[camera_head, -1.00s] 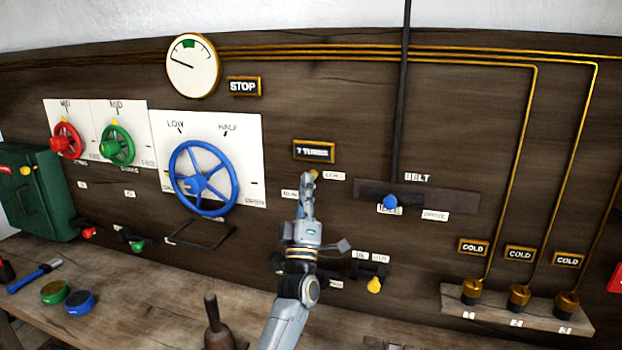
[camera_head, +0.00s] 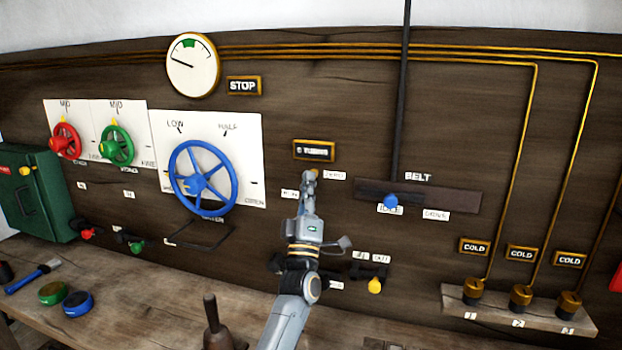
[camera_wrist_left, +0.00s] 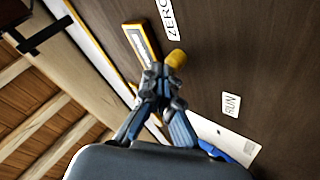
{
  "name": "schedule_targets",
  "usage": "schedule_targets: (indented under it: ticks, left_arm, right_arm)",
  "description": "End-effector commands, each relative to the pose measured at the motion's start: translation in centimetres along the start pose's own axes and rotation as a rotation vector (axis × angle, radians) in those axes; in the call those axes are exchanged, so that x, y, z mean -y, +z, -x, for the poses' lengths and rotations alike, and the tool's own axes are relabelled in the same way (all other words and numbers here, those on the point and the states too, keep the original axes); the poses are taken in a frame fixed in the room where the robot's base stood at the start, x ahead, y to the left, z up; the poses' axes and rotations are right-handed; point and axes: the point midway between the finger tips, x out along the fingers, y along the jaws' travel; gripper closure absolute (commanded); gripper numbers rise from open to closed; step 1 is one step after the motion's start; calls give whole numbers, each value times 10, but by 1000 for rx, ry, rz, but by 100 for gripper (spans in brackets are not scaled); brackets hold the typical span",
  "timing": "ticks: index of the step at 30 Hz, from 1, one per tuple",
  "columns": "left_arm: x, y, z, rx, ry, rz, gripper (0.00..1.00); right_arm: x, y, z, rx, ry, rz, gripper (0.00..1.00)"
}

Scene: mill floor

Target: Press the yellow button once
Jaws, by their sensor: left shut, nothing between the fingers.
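The yellow button (camera_wrist_left: 177,58) shows in the left wrist view as a short yellow cylinder on the dark wood panel, beside the ZERO label (camera_wrist_left: 172,16). In the head view only a sliver of the button (camera_head: 315,172) shows past my fingertips. My left gripper (camera_head: 309,179) is shut and empty, its tips right at the button. In the left wrist view the gripper's fingertips (camera_wrist_left: 160,78) overlap the button's edge; I cannot tell for sure whether they touch. Above the button, a brass-framed counter (camera_head: 314,150) ends in TURNS; its first character is hard to read. My right gripper is not in view.
A blue handwheel (camera_head: 203,180) stands to the left. A belt lever with a blue knob (camera_head: 391,201) is to the right. A lever with a yellow knob (camera_head: 375,286) sits below right.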

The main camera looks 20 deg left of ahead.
Motion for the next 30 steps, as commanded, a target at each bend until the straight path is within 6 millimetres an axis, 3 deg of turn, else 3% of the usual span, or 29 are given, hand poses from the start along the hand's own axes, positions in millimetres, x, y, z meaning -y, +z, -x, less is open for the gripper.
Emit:
schedule_targets:
  ticks: [30]
  left_arm:
    - [-9,-9,13,1,0,0,100]
  right_arm:
    - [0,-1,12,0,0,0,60]
